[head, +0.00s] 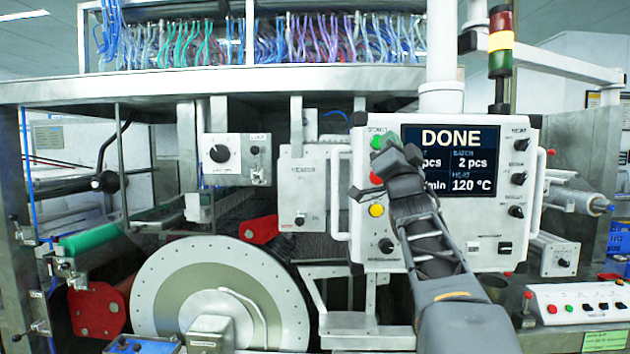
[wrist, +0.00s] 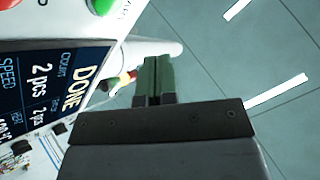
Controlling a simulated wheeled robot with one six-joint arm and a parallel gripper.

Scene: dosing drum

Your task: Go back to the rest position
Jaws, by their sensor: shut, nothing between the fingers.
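My gripper (head: 388,145) is in front of the upper left part of the white control panel (head: 395,255) in the head view. In the wrist view my gripper (wrist: 153,75) is shut and empty, its two green-dark fingers side by side. The panel's screen (head: 455,160) reads DONE, 2 pcs and 120 °C; my arm hides part of its left side. The screen also shows tilted in the wrist view (wrist: 50,80). The green button (head: 376,143) is just left of the fingers; I cannot tell whether they touch it. A red button and a yellow button (head: 376,210) lie below.
A large round drum disc (head: 150,290) stands at the lower left. A stack light (head: 500,40) rises behind the panel's right side. A white handle (head: 538,190) sticks out at the panel's right. A button box (head: 580,303) sits at the lower right.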

